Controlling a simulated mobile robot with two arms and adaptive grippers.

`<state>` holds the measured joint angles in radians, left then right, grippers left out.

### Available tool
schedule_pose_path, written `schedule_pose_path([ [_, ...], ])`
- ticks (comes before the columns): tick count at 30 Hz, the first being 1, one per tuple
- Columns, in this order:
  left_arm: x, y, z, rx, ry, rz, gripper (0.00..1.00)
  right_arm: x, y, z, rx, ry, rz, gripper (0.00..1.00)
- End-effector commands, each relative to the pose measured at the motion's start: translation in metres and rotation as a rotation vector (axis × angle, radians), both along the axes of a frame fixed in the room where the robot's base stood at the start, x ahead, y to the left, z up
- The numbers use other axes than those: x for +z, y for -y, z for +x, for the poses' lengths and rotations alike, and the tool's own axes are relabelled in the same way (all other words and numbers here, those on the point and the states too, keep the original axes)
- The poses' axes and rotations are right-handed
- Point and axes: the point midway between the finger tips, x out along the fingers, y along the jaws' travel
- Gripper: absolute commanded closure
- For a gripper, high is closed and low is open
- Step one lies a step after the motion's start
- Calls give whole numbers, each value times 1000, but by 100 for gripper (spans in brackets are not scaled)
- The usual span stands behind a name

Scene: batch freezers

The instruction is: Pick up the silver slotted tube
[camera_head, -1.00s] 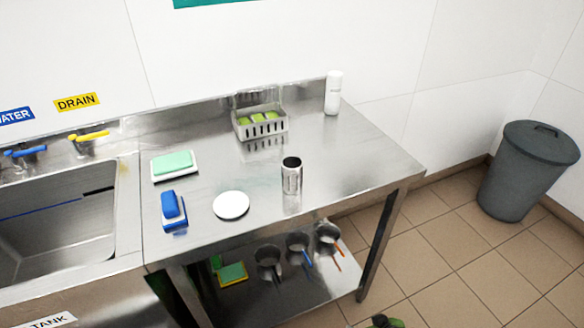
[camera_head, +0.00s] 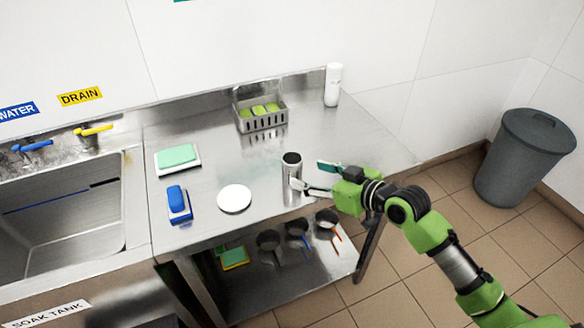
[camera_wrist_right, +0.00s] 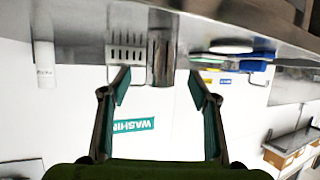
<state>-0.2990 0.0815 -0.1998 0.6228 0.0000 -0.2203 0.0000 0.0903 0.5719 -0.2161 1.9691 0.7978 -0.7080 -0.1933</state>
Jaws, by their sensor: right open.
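The silver slotted tube (camera_head: 291,178) is a dark-topped metal cylinder standing upright near the front edge of the steel table (camera_head: 215,165). My right gripper (camera_head: 309,174) is open and empty, reaching in from the right. In the head view its near fingertip overlaps the tube's right side; I cannot tell if they touch. In the upside-down right wrist view, the tube (camera_wrist_right: 162,50) appears between the two spread fingertips of the right gripper (camera_wrist_right: 159,76). My left gripper is not in view.
A white disc (camera_head: 235,198), a blue brush (camera_head: 177,202) and a green sponge on a tray (camera_head: 177,157) lie left of the tube. A slotted basket (camera_head: 262,125) and a white bottle (camera_head: 333,86) stand behind. Pots (camera_head: 298,232) are on the lower shelf.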

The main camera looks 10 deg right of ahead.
Motion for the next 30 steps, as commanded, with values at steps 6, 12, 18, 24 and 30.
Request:
schedule_pose_path([
  [6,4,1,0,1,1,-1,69,-9,-11,20,-2,0,-1,44],
  [12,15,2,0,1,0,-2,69,-8,-24,36,-1,0,2,44],
  [18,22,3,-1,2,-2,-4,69,-17,-38,58,-2,-1,0,44],
  [24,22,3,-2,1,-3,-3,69,-22,-41,64,-1,0,-2,44],
  [30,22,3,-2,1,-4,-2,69,-22,-41,64,-1,0,-2,57],
])
